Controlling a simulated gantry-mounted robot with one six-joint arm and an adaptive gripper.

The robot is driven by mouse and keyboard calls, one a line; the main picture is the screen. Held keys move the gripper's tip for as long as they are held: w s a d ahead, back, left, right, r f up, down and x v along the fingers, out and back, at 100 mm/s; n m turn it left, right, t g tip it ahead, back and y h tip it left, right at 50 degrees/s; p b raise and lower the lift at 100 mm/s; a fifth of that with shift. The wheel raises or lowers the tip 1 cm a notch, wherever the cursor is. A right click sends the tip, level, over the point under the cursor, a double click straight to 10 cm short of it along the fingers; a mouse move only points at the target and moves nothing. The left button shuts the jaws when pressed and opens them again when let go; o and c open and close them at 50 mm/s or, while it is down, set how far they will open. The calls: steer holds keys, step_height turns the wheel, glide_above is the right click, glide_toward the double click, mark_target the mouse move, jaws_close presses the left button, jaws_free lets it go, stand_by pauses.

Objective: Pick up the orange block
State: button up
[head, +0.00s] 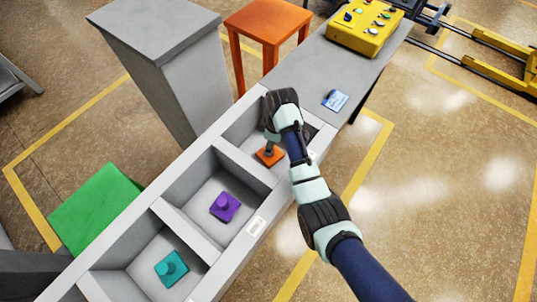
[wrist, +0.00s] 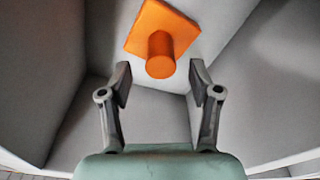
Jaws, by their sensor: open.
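The orange block (head: 269,155) lies on the floor of the far compartment of the grey bin row in the head view. It is a flat square plate with a round knob on top. In the wrist view the orange block (wrist: 162,42) is at the top centre, its knob facing the camera. My gripper (wrist: 160,75) is open, with its two fingers apart on either side of the lower part of the knob as seen there. I cannot tell how far the fingertips are from it. In the head view my gripper (head: 271,143) is partly hidden by my arm, over the block.
The grey bin's walls (head: 245,168) stand close around the gripper. Nearer compartments hold a purple block (head: 225,206) and a teal block (head: 171,268). A blue card (head: 335,101) and a yellow control box (head: 365,27) sit on the grey table beyond. An orange stool (head: 267,22) stands behind.

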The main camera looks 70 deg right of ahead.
mark_target(277, 155)
steer(key=f+b, duration=0.1)
steer(key=f, duration=0.1)
steer(key=f+b, duration=0.2)
steer(key=f, duration=0.1)
steer(key=shift+w+a+f, duration=0.1)
steer(key=shift+w+a, duration=0.05)
steer(key=shift+w, duration=0.05)
jaws_close()
steer(key=shift+w+r, duration=0.1)
steer(key=shift+r, duration=0.1)
